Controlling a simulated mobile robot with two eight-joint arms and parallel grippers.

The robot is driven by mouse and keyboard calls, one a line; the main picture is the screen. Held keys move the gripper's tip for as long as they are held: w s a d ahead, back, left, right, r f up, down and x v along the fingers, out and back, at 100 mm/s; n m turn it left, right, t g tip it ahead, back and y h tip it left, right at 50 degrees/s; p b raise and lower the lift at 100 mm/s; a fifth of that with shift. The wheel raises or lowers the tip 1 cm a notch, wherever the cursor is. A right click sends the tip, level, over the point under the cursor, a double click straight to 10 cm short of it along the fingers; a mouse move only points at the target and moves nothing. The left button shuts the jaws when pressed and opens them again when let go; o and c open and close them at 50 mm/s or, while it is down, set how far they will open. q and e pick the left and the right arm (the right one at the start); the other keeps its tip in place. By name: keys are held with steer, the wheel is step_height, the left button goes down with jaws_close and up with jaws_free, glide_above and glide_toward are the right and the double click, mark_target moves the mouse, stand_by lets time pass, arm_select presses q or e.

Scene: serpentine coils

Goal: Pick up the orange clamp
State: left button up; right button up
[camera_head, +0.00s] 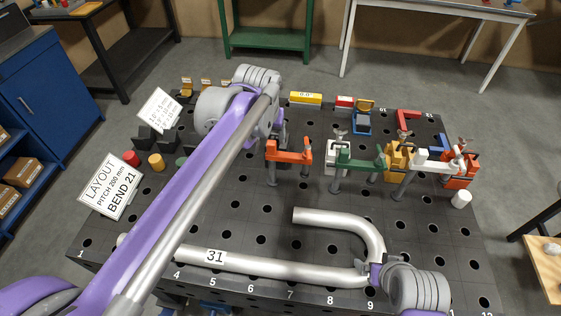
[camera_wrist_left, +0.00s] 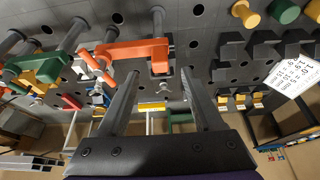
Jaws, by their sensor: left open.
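An orange clamp (camera_head: 288,150) stands upright on the dark perforated table, left of the other clamps. My left gripper (camera_head: 279,128) is just behind it in the head view, partly hidden by my left arm. In the left wrist view my left gripper (camera_wrist_left: 160,73) is open, with nothing between its fingers. The orange clamp (camera_wrist_left: 130,49) shows beyond the fingertips there, a little left of the middle. My right gripper (camera_head: 374,273) is at the bend of a silver pipe (camera_head: 300,268) labelled 31. Its fingers are too hidden to tell their state.
Green (camera_head: 360,160), yellow (camera_head: 398,158) and white (camera_head: 432,165) clamps stand to the right, with a red-orange one (camera_head: 458,172) at the end. The U-shaped pipe fills the table front. Signs and small cylinders stand at the left.

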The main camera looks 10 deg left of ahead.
mark_target(271, 142)
arm_select(q)
steer(key=shift+x, duration=0.75)
steer(key=x, duration=0.5)
steer(key=shift+w+r, duration=0.1)
steer(key=shift+w, duration=0.1)
jaws_close()
steer(key=shift+r, duration=0.1)
stand_by(0.5)
